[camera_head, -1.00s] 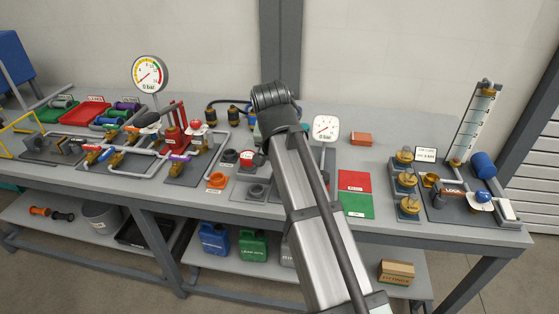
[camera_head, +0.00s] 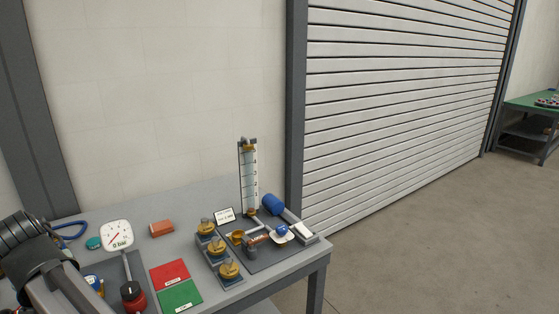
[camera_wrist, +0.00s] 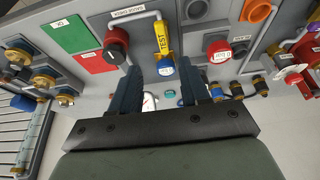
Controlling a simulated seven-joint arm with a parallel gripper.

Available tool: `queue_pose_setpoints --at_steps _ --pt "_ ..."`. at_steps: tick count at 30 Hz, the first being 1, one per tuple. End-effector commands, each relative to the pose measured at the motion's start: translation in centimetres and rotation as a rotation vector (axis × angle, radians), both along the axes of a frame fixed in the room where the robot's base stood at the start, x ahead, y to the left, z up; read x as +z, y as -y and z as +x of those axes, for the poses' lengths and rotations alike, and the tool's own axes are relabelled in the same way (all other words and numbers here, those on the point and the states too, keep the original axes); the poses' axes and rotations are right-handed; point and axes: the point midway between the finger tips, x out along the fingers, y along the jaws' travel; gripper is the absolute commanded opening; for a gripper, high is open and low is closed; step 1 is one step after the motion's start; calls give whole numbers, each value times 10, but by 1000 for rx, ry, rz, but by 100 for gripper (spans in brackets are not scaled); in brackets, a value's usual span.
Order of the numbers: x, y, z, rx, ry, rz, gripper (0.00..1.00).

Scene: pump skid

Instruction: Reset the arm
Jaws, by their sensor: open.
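My gripper (camera_wrist: 168,88) is open in the wrist view, its two dark blue fingers apart. Nothing is gripped between them. A yellow TEST handle with a blue end (camera_wrist: 165,60) shows just beyond the fingertips; I cannot tell whether a finger touches it. In the head view my dark arm (camera_head: 35,255) covers the lower left corner, and the gripper itself is not visible there.
On the bench stand a round gauge (camera_head: 117,234), a red-brown block (camera_head: 161,229), a red and green mat (camera_head: 180,295), brass fittings (camera_head: 207,228) and a tall sight glass (camera_head: 249,180). A roller shutter (camera_head: 400,100) and open floor (camera_head: 450,230) are to the right.

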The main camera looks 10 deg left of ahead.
Motion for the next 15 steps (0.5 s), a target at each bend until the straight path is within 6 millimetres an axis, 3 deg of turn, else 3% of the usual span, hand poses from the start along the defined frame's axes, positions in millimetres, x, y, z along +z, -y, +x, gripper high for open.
queue_pose_setpoints --at_steps 5,15 --pt "-55 18 2 -1 -28 -85 46" --pt "-187 78 3 -3 -110 -307 46"
